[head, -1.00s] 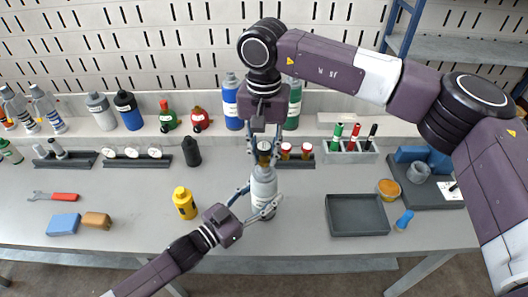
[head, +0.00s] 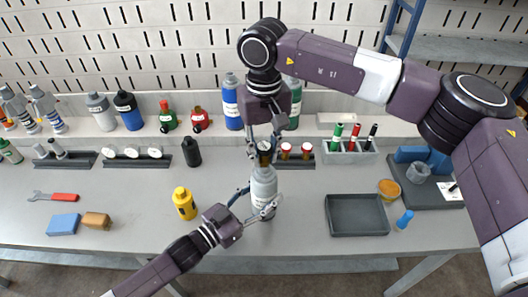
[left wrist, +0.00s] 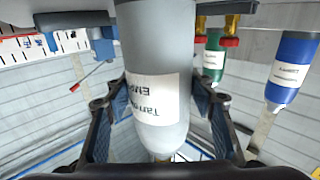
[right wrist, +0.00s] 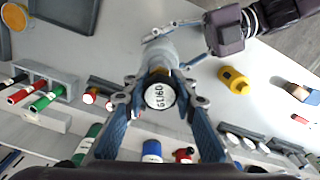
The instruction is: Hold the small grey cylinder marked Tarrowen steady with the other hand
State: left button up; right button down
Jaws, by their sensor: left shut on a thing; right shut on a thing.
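The small grey cylinder (head: 263,182) stands upright on the bench in the head view. Its white label reads "Tarrowen", upside down, in the left wrist view (left wrist: 155,98). My left gripper (head: 262,204) is shut around the cylinder's body from the left, one finger on each side. My right gripper (head: 264,156) points straight down above the cylinder. It is shut on the round-faced fitting (right wrist: 160,95) at the cylinder's top, which shows a white disc with printed characters in the right wrist view. The fingers partly hide the brass-coloured neck.
A yellow bottle (head: 185,204) stands left of the cylinder and a dark bottle (head: 191,152) behind it. An empty grey tray (head: 357,216) lies to the right. Red-topped fittings (head: 305,150) sit in a rack close behind. Taller cylinders line the back shelf.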

jog(key=n, duration=0.6)
jog(key=c, duration=1.7)
grip_release()
jog(key=shift+o, duration=0.2)
jog(key=shift+r, duration=1.3)
jog(key=m, duration=0.5)
jog(key=shift+m, duration=0.5)
